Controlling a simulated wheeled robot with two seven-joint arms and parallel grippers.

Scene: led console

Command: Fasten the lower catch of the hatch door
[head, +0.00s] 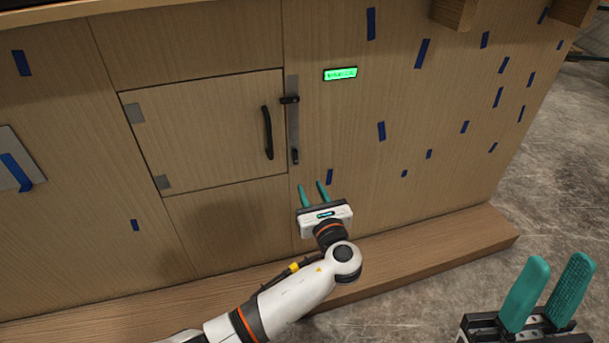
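The wooden hatch door (212,135) lies flush in the panel and looks closed. It has grey hinges on its left edge and a black handle (267,132) near its right edge. A grey metal strip (292,122) runs upright beside that edge. The black upper catch (289,99) lies crosswise over the strip toward the door. The dark lower catch (295,156) stands upright at the strip's bottom end, clear of the door. My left gripper (312,187) is open and empty, its green fingers just below the lower catch. My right gripper (560,264) is open and empty at bottom right.
A green lit display (340,73) sits on the panel right of the strip. Blue tape pieces (381,131) are scattered over the panel. A wooden ledge (440,245) runs along the panel's foot, below my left gripper. Concrete floor (555,190) is open at right.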

